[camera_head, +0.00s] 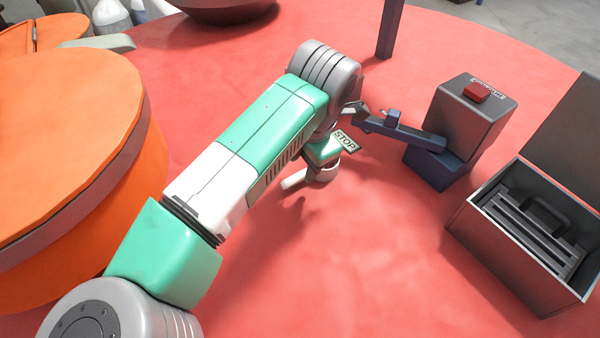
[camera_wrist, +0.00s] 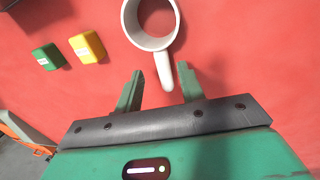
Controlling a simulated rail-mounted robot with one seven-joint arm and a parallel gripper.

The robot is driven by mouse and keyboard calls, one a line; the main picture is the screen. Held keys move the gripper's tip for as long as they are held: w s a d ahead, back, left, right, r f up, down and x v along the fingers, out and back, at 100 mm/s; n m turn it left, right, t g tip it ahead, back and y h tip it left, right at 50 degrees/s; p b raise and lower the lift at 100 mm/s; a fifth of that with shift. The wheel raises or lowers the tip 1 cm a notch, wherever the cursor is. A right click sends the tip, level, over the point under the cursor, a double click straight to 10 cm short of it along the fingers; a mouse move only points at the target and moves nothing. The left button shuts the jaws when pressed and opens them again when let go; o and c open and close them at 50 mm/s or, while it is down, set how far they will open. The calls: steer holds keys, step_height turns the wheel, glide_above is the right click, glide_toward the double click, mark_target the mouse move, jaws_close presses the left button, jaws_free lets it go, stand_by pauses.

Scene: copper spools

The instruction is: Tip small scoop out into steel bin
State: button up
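A white round cup-like scoop (camera_wrist: 131,24) with a straight handle lies at the top of the wrist view. Its inside shows red, and I see no contents in it. My gripper (camera_wrist: 160,69) is open, its two green fingers apart. The end of the handle lies between the fingertips, with a gap on both sides. In the head view my gripper is mostly hidden by my arm, and a white rod-like piece (camera_head: 296,181) shows beside it. A grey open box (camera_head: 492,232) with a raised lid stands at the right; I cannot tell whether it is the steel bin.
A green block (camera_wrist: 48,57) and a yellow block (camera_wrist: 87,47) lie left of the scoop. A grey box with a red button (camera_head: 477,92) stands at right, beside a dark blue jointed piece (camera_head: 400,131). A dark blue post (camera_head: 389,28) rises behind. Red surface is clear in front.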

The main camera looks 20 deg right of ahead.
steer(key=r, duration=0.3)
steer(key=shift+s+d, duration=0.15)
steer(key=shift+s, duration=0.1)
